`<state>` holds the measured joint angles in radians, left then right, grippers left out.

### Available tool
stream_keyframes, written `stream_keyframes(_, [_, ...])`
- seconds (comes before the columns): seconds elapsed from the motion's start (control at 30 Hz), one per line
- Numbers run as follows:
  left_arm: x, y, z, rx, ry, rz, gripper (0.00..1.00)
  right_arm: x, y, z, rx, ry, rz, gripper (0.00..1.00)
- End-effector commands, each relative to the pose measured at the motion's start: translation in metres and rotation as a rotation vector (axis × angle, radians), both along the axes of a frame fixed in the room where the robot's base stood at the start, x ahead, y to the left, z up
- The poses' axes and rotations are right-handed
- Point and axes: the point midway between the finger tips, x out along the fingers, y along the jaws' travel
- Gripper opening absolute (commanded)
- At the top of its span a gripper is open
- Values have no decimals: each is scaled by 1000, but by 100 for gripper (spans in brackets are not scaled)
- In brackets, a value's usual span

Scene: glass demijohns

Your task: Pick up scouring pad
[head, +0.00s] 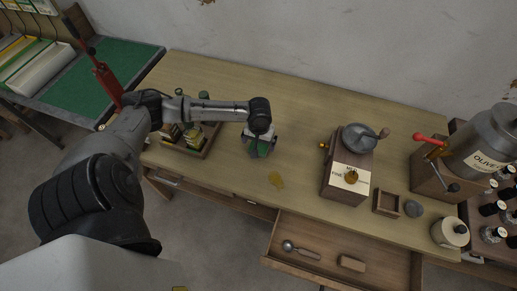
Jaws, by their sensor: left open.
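My left gripper (261,147) points down over the middle of the wooden table, with its fingers apart. A green thing (263,149), which looks like the scouring pad, shows between and just below the fingers. The gripper hides part of it, and I cannot tell whether the fingers touch it. My right gripper is not in view.
A yellowish spill (276,181) lies in front of the gripper. A crate (195,152) of bottles stands left. A grinder (349,170), small wooden box (386,203) and grey lump (413,208) stand right. An open drawer (385,262) juts out in front.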

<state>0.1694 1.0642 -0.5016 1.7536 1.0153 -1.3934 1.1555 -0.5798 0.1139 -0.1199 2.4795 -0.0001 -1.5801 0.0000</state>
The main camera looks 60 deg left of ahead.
Motion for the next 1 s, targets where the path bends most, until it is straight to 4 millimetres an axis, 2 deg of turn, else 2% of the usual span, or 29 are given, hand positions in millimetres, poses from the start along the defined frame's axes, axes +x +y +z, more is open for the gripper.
stream_keyframes(0.03, [-1,0,-9,0,3,1,100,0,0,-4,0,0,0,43])
stream_keyframes(0.23, [-3,1,-35,0,3,1,100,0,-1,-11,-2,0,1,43])
stream_keyframes(0.53, [-2,1,-39,1,1,-1,99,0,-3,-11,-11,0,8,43])
stream_keyframes(1.0, [-3,1,-39,1,1,-1,54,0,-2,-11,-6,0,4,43])
